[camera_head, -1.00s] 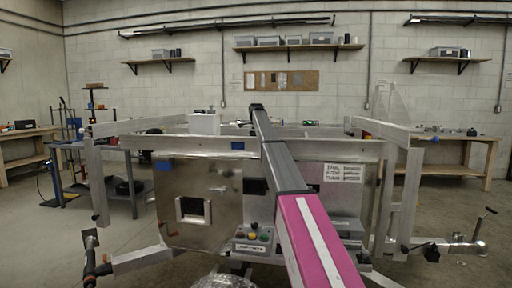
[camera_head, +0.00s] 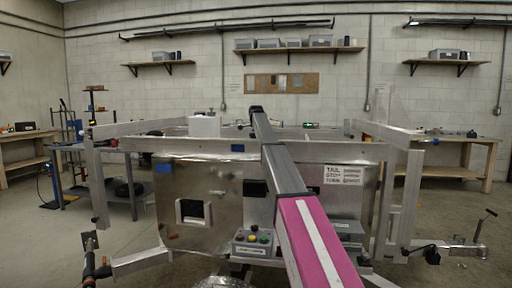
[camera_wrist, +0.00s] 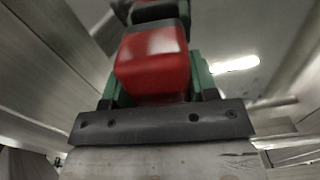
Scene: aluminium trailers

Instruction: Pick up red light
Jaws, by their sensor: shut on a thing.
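The red light (camera_wrist: 155,62) is a glossy red block with a dark part behind it, close up in the wrist view. My gripper (camera_wrist: 158,88) is shut on it, with green finger parts showing on both sides. The light's underside and the exact contact are hidden. In the head view my arm reaches forward over the trailer frame (camera_head: 235,146), and neither the light nor my gripper can be made out there.
A control box with coloured buttons (camera_head: 252,243) sits at the trailer's front, near my arm. A white box (camera_head: 204,126) stands behind the frame. A workbench (camera_head: 452,172) stands at right and a metal table (camera_head: 68,152) at left.

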